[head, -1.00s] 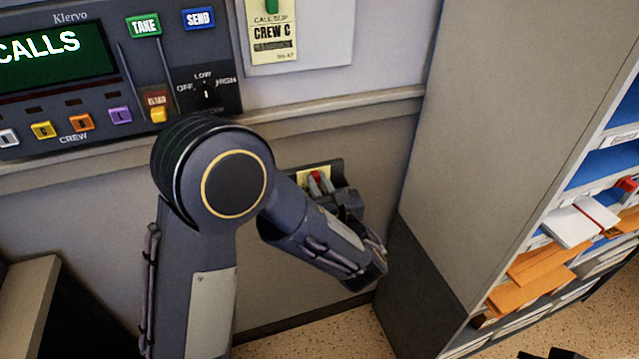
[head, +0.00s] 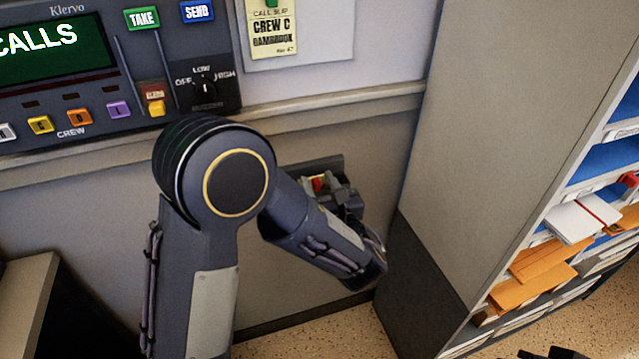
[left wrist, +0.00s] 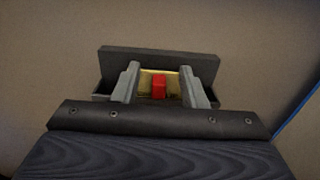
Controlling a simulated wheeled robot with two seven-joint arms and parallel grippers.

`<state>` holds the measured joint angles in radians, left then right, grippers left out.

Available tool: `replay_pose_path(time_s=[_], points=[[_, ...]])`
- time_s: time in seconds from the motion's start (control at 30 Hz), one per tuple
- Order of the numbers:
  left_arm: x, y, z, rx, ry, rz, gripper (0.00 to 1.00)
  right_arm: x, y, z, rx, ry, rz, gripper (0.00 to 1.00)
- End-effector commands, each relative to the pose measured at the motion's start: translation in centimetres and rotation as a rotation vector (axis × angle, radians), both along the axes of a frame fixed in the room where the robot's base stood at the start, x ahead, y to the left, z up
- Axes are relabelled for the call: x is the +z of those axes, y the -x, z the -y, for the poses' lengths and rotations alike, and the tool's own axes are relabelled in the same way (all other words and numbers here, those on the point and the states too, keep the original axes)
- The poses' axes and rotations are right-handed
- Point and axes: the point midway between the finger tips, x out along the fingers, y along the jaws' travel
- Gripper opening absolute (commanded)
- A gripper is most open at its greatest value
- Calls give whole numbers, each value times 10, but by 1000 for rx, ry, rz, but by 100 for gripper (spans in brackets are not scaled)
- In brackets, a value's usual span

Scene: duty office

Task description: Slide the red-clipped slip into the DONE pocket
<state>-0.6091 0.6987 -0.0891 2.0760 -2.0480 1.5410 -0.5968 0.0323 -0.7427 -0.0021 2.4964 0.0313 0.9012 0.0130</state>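The red-clipped slip shows its red clip (head: 319,184) at a dark pocket (head: 312,166) on the wall. Only a little of its yellow paper shows. In the left wrist view, the red clip (left wrist: 158,87) and yellow slip (left wrist: 146,80) are in front of the pocket's back plate (left wrist: 160,61), low at its mouth. My left gripper (left wrist: 159,82) is open, one finger on each side of the clip, with gaps between them. No DONE lettering is readable on the pocket.
A slip with a green clip, marked CREW C (head: 271,30), hangs on a pale board above. The console (head: 110,75) is at upper left. A tall cabinet (head: 480,140) with shelves of envelopes stands close right of the pocket. A ledge (head: 330,115) runs above it.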

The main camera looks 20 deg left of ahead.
Motion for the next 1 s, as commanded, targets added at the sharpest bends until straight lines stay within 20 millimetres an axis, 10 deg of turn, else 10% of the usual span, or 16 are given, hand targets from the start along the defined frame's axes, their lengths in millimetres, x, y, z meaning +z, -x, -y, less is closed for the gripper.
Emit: replay_pose_path(time_s=[0.8, 1.0], points=[[0, 65, 44, 0, -1, 1, 39, 5, 0, 0, 0, 0, 0, 0], [0, 73, 4, 130, 116, -30, 39, 5, 0, 0, 0, 0, 0, 0]])
